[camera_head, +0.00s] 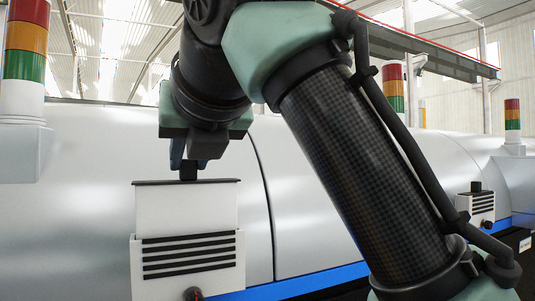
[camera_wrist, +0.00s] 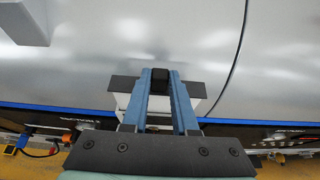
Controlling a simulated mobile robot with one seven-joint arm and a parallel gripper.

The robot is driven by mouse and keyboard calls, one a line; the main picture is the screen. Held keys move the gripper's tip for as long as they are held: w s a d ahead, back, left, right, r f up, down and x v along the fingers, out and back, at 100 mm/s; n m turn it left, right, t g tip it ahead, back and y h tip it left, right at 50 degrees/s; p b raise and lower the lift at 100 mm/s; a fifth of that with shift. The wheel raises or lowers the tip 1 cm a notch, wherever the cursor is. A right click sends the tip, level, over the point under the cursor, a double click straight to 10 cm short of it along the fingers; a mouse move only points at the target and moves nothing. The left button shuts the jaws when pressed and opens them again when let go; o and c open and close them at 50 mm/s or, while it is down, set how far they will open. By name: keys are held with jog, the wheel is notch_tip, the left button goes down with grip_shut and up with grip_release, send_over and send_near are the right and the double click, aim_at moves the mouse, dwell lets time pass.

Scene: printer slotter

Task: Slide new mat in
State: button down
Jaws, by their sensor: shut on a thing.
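The mat (camera_head: 186,208) is a white upright panel with a dark top strip and a black tab handle (camera_head: 188,172). Its lower part is inside the white slot housing (camera_head: 150,289) with black vent lines, and its upper part stands above it. My gripper (camera_head: 188,163) is above the mat, pointing down, shut on the black handle. In the wrist view, the blue fingers (camera_wrist: 160,82) flank the black handle, and the dark top strip (camera_wrist: 124,83) shows on both sides. The mat's lower end is hidden in the housing.
A large grey-white printer body (camera_head: 70,220) with a blue stripe stands behind the housing. A signal tower (camera_head: 24,50) stands at the left. A similar small housing with a black handle (camera_head: 476,205) is at the right. My arm covers the middle right.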

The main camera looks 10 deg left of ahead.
aim_at(190, 211)
jog(key=shift+f+b, duration=1.95)
jog(key=shift+f, duration=1.35)
jog(key=c, duration=0.6)
grip_release()
jog(key=b+v, duration=0.5)
jog(key=v, duration=0.8)
jog(key=w+f+m+t+y+b, duration=0.1)
jog(key=w+f+m+t+y, duration=0.2)
jog(key=m, duration=0.6)
jog(key=w+f+m+t+y+b, duration=0.1)
jog(key=w+m+t, duration=0.25)
jog(key=m, duration=0.45)
jog(key=s+d+f+m+t+h+b, duration=0.1)
jog(key=s+d+f+m+t+h, duration=0.3)
jog(key=m, duration=0.9)
jog(key=s+d+f+m+t+h+b, duration=0.1)
jog(key=s+d+f+m+t+h, duration=0.4)
jog(key=m, duration=0.7)
jog(key=shift+d+m+t+h+b, duration=0.4)
jog(key=shift+t+h, duration=0.15)
jog(key=shift+h, duration=0.55)
